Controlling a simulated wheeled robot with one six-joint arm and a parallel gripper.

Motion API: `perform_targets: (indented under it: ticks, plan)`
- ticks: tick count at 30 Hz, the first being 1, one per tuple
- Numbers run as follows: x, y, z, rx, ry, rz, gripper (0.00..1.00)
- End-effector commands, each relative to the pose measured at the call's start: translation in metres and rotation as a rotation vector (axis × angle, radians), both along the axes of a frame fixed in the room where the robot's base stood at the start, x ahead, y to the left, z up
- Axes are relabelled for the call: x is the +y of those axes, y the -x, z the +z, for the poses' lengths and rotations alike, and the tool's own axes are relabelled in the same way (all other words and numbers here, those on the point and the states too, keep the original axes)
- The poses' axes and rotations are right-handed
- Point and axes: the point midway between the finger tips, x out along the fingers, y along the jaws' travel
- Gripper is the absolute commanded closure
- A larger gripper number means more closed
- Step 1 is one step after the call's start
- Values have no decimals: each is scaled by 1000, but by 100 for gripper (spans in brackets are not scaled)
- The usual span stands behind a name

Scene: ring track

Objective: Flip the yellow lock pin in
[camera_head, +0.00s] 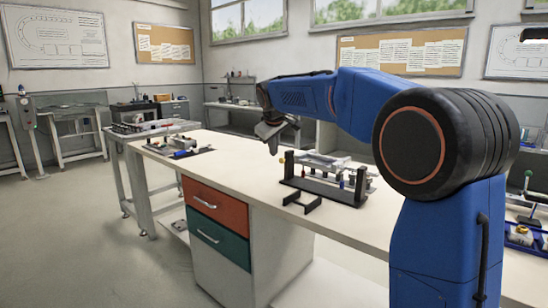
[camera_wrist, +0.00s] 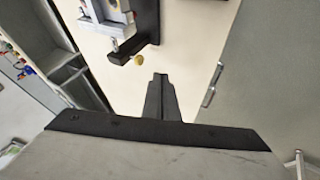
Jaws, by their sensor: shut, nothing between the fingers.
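The yellow lock pin shows as a small yellow round knob (camera_wrist: 138,60) in the wrist view, at the end of a dark bar of the fixture (camera_wrist: 145,38). In the head view the fixture (camera_head: 325,192) stands on the bench, with a dark base, uprights and a light metal part on top. I cannot make out the yellow pin there. My gripper (camera_wrist: 160,78) is shut and empty, with its tips a little below and right of the yellow knob in the wrist view, apart from it in the picture. In the head view my gripper (camera_head: 273,148) hangs left of the fixture, above the bench.
The long pale bench top (camera_head: 235,157) is mostly clear left of the fixture. Another fixture (camera_head: 180,146) stands at its far left end. A red drawer (camera_head: 215,208) and a green drawer (camera_head: 217,238) are below the bench edge. A dark black bracket (camera_head: 302,203) sits at the front edge.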

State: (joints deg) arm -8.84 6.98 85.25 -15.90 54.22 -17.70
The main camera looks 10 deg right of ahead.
Motion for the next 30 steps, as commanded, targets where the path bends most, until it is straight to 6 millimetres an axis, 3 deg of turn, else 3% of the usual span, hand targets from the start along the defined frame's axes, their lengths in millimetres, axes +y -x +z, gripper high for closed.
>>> perform_targets:
  ticks: [7,22,26,30]
  plan:
    - [4,16,21,1,0,1,100]
    - [3,22,25,1,-3,-3,100]
    - [-4,46,23,8,-21,-21,100]
    - [-16,95,16,23,-59,-59,100]
